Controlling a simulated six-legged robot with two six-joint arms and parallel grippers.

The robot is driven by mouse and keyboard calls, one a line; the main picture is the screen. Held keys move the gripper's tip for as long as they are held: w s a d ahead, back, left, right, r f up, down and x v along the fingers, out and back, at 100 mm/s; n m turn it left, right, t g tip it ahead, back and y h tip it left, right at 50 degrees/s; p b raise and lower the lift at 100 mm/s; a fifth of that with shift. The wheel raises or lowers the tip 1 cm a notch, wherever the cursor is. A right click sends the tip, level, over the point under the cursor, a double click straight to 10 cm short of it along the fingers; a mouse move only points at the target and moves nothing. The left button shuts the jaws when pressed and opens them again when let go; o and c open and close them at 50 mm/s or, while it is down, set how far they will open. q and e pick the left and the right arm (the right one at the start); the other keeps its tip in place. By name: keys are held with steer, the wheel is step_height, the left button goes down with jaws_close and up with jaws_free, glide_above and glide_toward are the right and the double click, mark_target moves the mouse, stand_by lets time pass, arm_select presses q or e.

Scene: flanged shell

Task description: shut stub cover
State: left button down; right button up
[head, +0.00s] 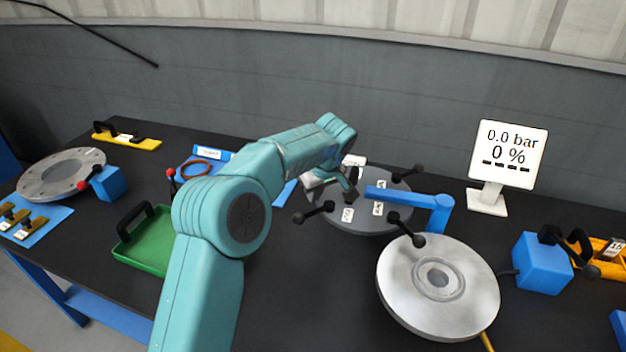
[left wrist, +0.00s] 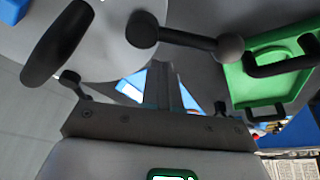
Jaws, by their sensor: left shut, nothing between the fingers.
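A silver round cover (head: 462,311) with a raised ring at its middle lies at the front right, by a blue bracket arm (head: 441,215). I cannot tell whether they are joined. A dark grey round plate (head: 340,216) with white labels and several black ball-ended handles (head: 318,211) stands behind it. My left gripper (head: 350,188) is over the dark grey plate, pointing down, shut and empty. Its fingers (left wrist: 162,88) also show in the left wrist view, with a black handle (left wrist: 185,36) close by. Contact with the plate cannot be told. My right gripper is not in view.
A white display (head: 507,154) reading 0.0 bar and 0 % stands at the back right. A blue block (head: 541,265) and a yellow tray (head: 608,266) are at the right. A green tray (head: 150,243) and a grey flange (head: 62,174) are at the left.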

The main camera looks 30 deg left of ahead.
arm_select(q)
steer(key=shift+s+d+f, duration=0.2)
steer(key=shift+s+d, duration=0.2)
steer(key=shift+d, duration=0.4)
steer(key=shift+w+d, duration=0.15)
